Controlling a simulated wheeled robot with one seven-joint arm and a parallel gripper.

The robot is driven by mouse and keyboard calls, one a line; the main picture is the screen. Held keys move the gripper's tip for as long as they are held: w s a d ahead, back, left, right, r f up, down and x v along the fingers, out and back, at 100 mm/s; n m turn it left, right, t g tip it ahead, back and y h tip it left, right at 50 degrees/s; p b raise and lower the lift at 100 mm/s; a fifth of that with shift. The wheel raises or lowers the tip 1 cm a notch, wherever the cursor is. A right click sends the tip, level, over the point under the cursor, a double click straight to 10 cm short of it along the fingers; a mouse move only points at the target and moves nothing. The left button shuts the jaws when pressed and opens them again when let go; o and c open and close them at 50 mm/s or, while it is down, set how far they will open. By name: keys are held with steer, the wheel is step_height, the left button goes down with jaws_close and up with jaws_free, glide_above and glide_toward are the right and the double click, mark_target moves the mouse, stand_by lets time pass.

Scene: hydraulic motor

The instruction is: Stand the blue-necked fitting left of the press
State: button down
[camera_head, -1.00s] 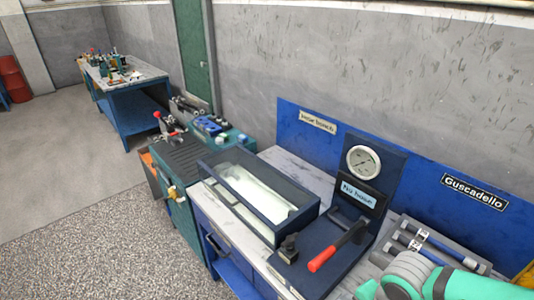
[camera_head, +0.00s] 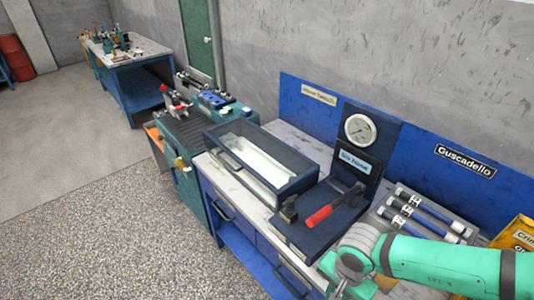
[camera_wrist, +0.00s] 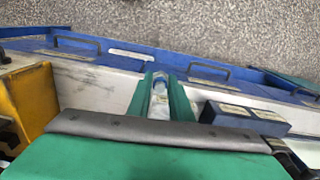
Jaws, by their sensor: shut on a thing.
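The press (camera_head: 318,228) has a dark blue base, a round gauge on its back panel and a red-handled lever. My gripper (camera_wrist: 160,82) is shut, its green fingers on either side of a pale, narrow thing (camera_wrist: 158,104), apparently the fitting. Most of it is hidden between the fingers, and its blue neck cannot be made out clearly. In the head view my gripper (camera_head: 344,284) is low at the bottom edge, in front of the press and slightly right of its base's front corner. The held thing does not show there.
A grey tray (camera_head: 398,192) with blue, white-ended hoses lies to the right, beside a yellow box (camera_head: 515,238). The bench's front edge is close to my gripper.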

steer(key=w+a+f+n, duration=0.9)
steer(key=w+a+f, duration=0.5)
steer(key=a, duration=0.4)
steer(key=shift+f, duration=0.15)
steer(key=shift+w+a, duration=0.1)
steer(key=shift+a, duration=0.05)
step_height(320, 180, down, 12)
steer(key=s, duration=0.2)
steer(key=shift+s+a+r, duration=0.15)
steer(key=shift+s+r, duration=0.05)
steer(key=shift+s, duration=0.15)
steer(key=shift+w, duration=0.1)
